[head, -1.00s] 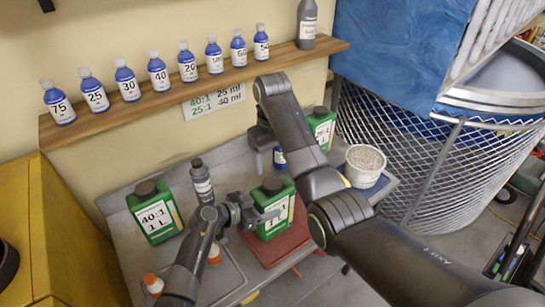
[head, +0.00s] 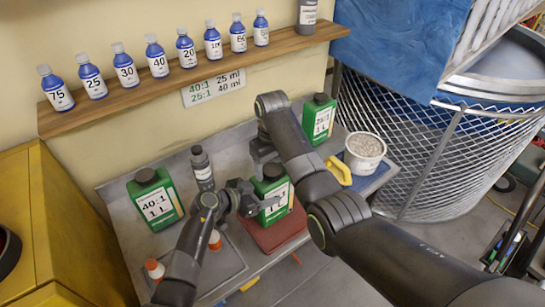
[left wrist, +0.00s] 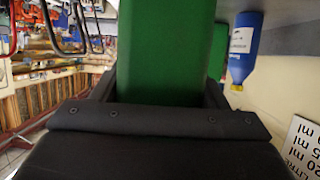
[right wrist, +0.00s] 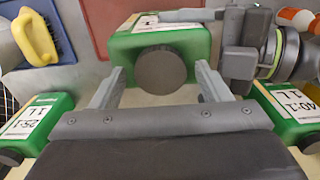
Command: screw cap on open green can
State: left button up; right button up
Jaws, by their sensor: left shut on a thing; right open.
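The middle green can (head: 273,203) stands on a red mat (head: 281,235) with a dark round cap (head: 271,172) on its top; how tight it sits cannot be told. My left gripper (head: 250,202) is shut on the can's body from the left. In the left wrist view the green can (left wrist: 165,50) fills the space between the fingers. My right gripper (head: 264,152) is open just above and behind the cap. In the right wrist view the cap (right wrist: 160,70) lies between the spread fingers, with a gap on each side.
A green 40:1 can (head: 154,200) stands left and a green 25:1 can (head: 319,119) at the back right, both capped. A grey bottle (head: 202,168) is behind my left gripper. A white tub (head: 364,152) and a yellow-handled brush (head: 340,170) are to the right. Blue bottles line the shelf (head: 200,75).

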jog(key=shift+f, duration=0.1)
jog(key=c, duration=1)
jog(key=o, duration=1.1)
jog(key=shift+o, duration=0.2)
notch_tip(320, 180, up, 8)
jog(key=shift+f, duration=0.25)
pick_arm(q)
jog(key=o, duration=2)
jog(key=shift+c, duration=0.2)
